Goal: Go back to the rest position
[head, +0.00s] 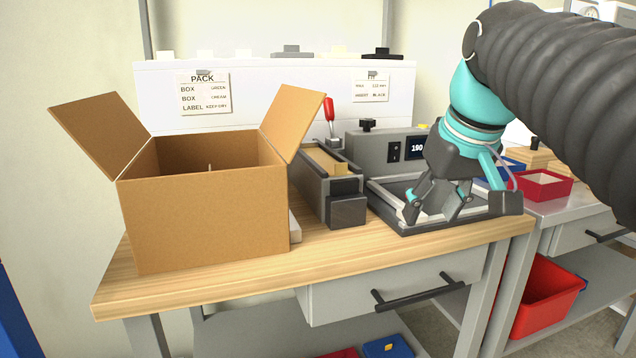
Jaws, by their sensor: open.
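My gripper (437,208) is at the right of the wooden bench, low over a dark tray with a light rim (397,193). Its fingers are apart, and I see nothing held between them. Whether the fingertips touch the tray cannot be told. My arm comes in from the upper right and hides part of the background behind it. An open cardboard box (205,220) stands on the left of the bench with two flaps raised. Most of its inside is hidden by its front wall.
A grey device with a red-handled lever (329,110) stands between box and tray. A grey unit with a display (385,147) sits behind the tray. The bench (200,285) has a bare front strip. A red tray (541,184) lies on the right-hand table, and a red bin (545,292) is below.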

